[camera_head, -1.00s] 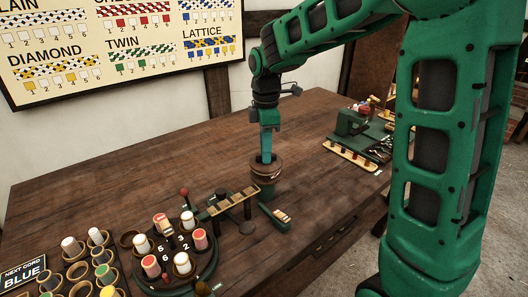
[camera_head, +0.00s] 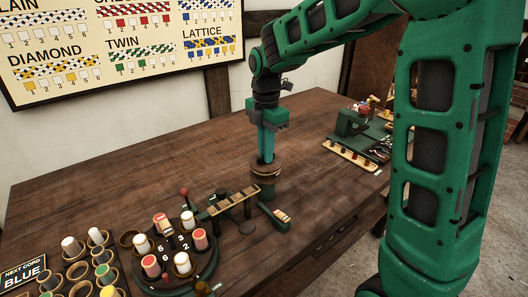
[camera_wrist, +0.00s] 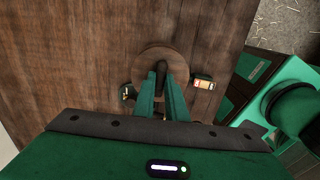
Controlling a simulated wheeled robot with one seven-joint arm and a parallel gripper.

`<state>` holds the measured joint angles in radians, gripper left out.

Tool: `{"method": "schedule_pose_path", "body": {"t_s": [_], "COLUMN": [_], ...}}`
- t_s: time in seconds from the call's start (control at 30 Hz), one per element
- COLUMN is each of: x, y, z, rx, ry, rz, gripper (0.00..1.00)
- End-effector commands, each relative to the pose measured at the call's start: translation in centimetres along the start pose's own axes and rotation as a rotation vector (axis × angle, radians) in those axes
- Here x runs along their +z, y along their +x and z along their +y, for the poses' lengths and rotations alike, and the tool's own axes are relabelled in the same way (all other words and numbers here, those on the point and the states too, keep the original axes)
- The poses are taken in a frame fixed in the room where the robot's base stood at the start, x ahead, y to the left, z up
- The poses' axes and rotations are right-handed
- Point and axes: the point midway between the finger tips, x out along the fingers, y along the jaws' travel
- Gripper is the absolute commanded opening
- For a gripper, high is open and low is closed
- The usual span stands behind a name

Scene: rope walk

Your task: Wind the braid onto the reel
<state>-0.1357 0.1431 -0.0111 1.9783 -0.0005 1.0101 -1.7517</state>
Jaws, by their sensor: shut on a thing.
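The reel (camera_head: 266,172) is a brown wooden drum on a green stand, on the table right of the round braiding stand. In the wrist view its round brown top (camera_wrist: 157,62) lies under my gripper (camera_wrist: 161,75). My gripper also shows in the head view (camera_head: 266,158), pointing straight down. Its fingers are shut on a dark upright knob (camera_wrist: 161,69) at the reel's top. The braiding stand (camera_head: 177,247) carries several red and white bobbins around numbered spots. A slotted wooden bar (camera_head: 233,201) lies between stand and reel. I cannot make out the braid itself.
A rack of cord bobbins (camera_head: 88,262) stands at the front left beside a sign reading "NEXT CORD BLUE" (camera_head: 24,273). A green bench device (camera_head: 352,125) with a pale strip stands at the right. The table's back middle (camera_head: 150,155) is clear.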

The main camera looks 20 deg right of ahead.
Motion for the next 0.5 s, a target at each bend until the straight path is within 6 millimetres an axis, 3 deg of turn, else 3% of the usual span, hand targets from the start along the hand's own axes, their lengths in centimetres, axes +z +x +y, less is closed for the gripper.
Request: {"method": "schedule_pose_path", "body": {"t_s": [0.27,0.3,0.37,0.5], "x": [0.4,0.4,0.36,0.22], "y": [-0.35,-0.35,-0.3,-0.2], "z": [0.42,0.42,0.37,0.25], "rx": [0.015,0.015,0.014,0.009], "ry": [0.008,0.008,0.007,0.005], "rz": [-0.005,-0.005,-0.005,-0.003], "gripper": [0.0,0.19,0.3,0.3]}}
